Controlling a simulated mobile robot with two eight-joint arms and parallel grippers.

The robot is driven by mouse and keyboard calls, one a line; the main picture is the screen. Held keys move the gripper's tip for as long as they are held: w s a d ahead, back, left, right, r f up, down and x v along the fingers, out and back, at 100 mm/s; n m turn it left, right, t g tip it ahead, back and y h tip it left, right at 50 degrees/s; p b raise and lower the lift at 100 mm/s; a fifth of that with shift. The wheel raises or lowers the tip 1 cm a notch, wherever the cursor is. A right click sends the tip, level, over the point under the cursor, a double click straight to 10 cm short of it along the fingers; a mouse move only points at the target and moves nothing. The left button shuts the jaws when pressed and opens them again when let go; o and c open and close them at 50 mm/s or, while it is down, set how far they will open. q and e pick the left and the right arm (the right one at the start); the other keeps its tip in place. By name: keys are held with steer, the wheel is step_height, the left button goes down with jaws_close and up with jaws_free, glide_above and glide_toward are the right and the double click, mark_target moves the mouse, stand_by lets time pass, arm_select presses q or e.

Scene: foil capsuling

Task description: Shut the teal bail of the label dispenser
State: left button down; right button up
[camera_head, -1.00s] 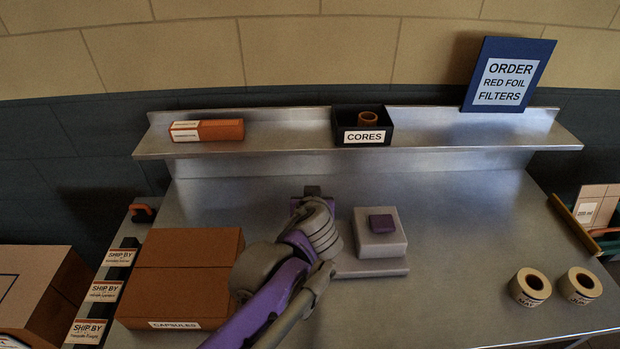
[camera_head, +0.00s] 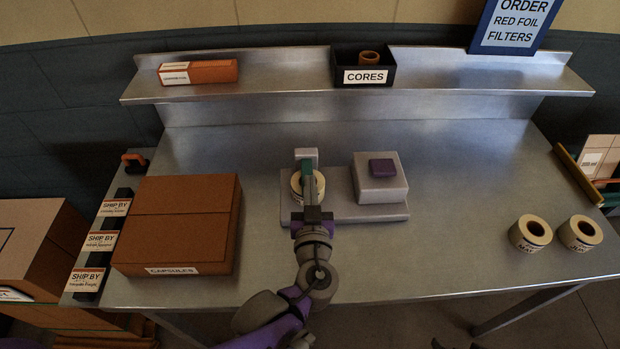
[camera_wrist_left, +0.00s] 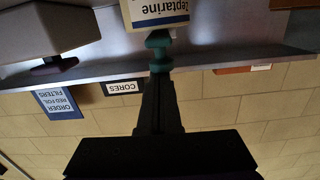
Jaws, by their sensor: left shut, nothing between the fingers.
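The label dispenser has a grey base (camera_head: 350,213), a grey upright (camera_head: 306,154) at its left end and a cream label roll (camera_head: 296,187) there. The teal bail (camera_head: 306,167) shows between the upright and my left gripper (camera_head: 308,183), over the roll. My left gripper is shut and empty, its fingers pointing away from me over the roll. In the left wrist view, which is upside down, the teal part (camera_wrist_left: 160,50) lies right at the fingertips (camera_wrist_left: 158,78). I cannot tell whether they touch, or how far the bail stands open.
A grey block with a purple top (camera_head: 382,168) stands on the dispenser's right. A brown capsules box (camera_head: 180,220) is on the left. Two label rolls (camera_head: 530,233) stand at the right. A shelf behind holds the cores bin (camera_head: 364,77). The bench between is clear.

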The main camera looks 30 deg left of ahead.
arm_select(q)
steer(key=shift+s+f, duration=0.15)
steer(key=shift+f, duration=0.3)
steer(key=shift+d+f, duration=0.1)
steer(key=shift+f, duration=0.05)
steer(key=shift+s, duration=0.1)
